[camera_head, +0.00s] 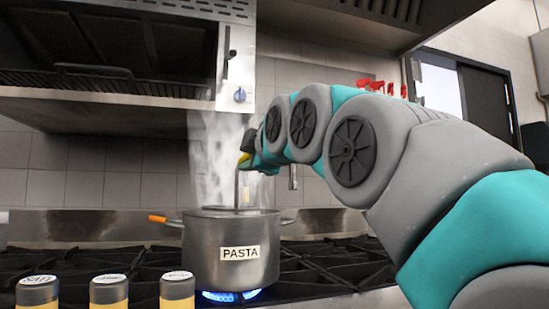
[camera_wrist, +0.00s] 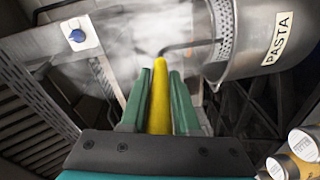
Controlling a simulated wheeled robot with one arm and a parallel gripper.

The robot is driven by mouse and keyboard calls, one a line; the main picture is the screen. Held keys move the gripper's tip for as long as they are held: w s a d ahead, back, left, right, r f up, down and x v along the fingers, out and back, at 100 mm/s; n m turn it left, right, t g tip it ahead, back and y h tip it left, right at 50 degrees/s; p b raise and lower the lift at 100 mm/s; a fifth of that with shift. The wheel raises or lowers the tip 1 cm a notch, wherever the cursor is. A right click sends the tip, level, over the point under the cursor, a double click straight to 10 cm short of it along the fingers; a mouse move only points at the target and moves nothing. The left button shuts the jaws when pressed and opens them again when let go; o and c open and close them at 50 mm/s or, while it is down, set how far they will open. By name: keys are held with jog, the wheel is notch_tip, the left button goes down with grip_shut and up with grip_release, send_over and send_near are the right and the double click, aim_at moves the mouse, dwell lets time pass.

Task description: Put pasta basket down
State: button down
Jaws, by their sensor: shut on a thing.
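The pasta basket shows in the wrist view as a perforated metal wall (camera_wrist: 223,32) inside the mouth of the steel pot labelled PASTA (camera_wrist: 262,45). A bent metal rod joins it to a yellow handle (camera_wrist: 159,105). My gripper (camera_wrist: 160,72) is shut on that handle, with one green finger on each side. In the head view my gripper (camera_head: 247,160) is above the pot (camera_head: 215,255), and the rod (camera_head: 237,188) runs down to its mouth. The basket's body is hidden by the pot wall there. Whether it rests on the pot cannot be told.
The pot stands over a lit blue flame (camera_head: 225,296) on the black stove grate (camera_head: 320,268); steam rises. An orange-ended handle (camera_head: 157,219) sticks out at the pot's left. Several yellow jars with grey lids (camera_head: 109,291) stand in front.

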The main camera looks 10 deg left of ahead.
jog(key=shift+f+b, duration=0.3)
jog(key=shift+f, duration=0.2)
jog(key=c, duration=0.6)
grip_release()
jog(key=shift+c, duration=0.2)
jog(key=shift+s+d+r+p, duration=0.1)
jog(key=shift+r+p, duration=0.3)
jog(key=shift+r, duration=0.25)
jog(key=b+v, duration=0.1)
jog(key=v, duration=1)
jog(key=shift+s+d, duration=0.25)
jog(key=shift+s, duration=0.05)
